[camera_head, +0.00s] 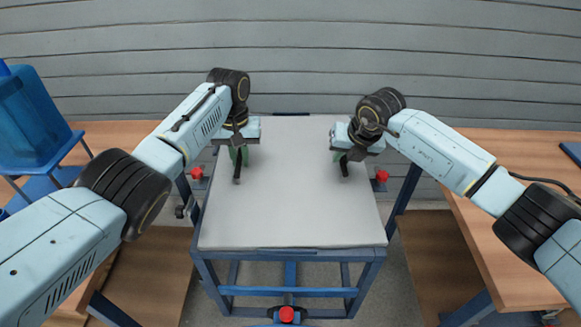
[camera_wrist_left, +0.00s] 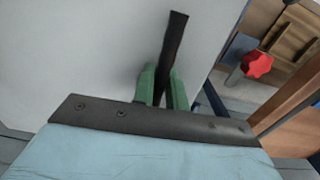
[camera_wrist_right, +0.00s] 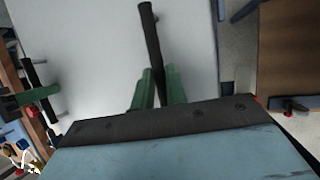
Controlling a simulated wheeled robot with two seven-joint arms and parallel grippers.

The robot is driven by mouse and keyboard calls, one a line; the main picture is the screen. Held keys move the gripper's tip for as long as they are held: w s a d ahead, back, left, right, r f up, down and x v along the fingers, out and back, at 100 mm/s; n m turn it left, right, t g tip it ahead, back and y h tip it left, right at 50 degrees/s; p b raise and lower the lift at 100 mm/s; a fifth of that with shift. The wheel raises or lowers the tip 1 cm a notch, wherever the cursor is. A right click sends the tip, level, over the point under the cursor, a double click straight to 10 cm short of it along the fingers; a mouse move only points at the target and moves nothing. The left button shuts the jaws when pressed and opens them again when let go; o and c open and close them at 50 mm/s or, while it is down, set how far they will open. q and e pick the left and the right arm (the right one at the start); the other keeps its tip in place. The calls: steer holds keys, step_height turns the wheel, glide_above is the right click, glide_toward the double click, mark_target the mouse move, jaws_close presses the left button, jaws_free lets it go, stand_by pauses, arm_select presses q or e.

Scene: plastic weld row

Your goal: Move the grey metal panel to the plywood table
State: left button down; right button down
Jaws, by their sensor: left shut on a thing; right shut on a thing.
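The grey metal panel (camera_head: 290,205) is a wide pale sheet lying flat on top of a blue metal frame (camera_head: 290,290) in the middle of the head view. Two black bar handles stand on it, a left one (camera_head: 237,173) and a right one (camera_head: 345,168). My left gripper (camera_head: 239,155) is shut on the left handle, with green fingers on both sides of the bar (camera_wrist_left: 175,45) in the left wrist view. My right gripper (camera_head: 342,156) is shut on the right handle, also seen in the right wrist view (camera_wrist_right: 150,35). Wood-topped tables stand left (camera_head: 115,135) and right (camera_head: 480,220); I cannot tell which is plywood.
Red knobs (camera_head: 197,173) (camera_head: 381,176) sit beside the frame, and another (camera_head: 287,314) is at its front. A blue container (camera_head: 35,115) stands at the left. A grey slatted wall (camera_head: 300,55) closes the back. The right table's near top is largely clear.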

arm_select(q)
steer(key=shift+w+r, duration=0.1)
steer(key=shift+r, duration=0.1)
arm_select(e)
steer(key=shift+r, duration=0.2)
